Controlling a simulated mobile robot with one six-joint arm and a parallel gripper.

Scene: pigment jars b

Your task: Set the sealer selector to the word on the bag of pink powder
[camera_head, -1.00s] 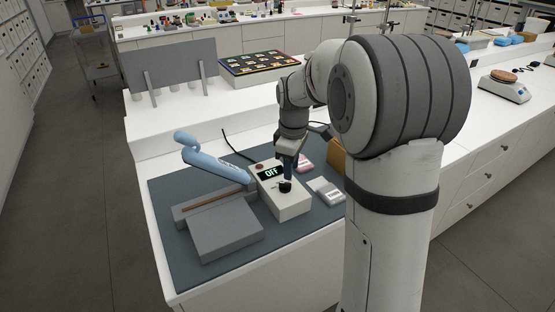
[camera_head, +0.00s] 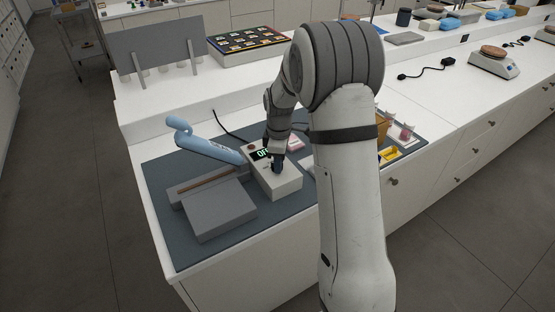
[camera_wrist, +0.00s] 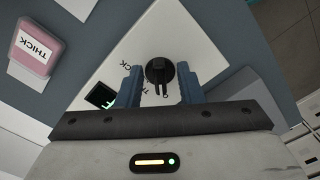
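The selector box (camera_head: 284,186) is white, with a partly hidden lit display (camera_head: 261,154). In the wrist view its black round knob (camera_wrist: 158,69) sits between my two blue fingers. My gripper (camera_wrist: 160,82) is open, with a gap on each side of the knob. An upside-down word THICK is printed on the box beside the knob, with other lettering partly hidden. The bag of pink powder (camera_wrist: 37,50) lies left in the wrist view, its white label reading THICK. It also shows behind my gripper (camera_head: 278,167) in the head view (camera_head: 296,142).
The grey sealer (camera_head: 222,211) with a raised light-blue lever (camera_head: 208,147) stands left of the box on a dark mat (camera_head: 160,176). A yellow-brown item (camera_head: 382,128) and small jars (camera_head: 405,132) are right of my arm. A grey panel (camera_head: 158,50) stands behind.

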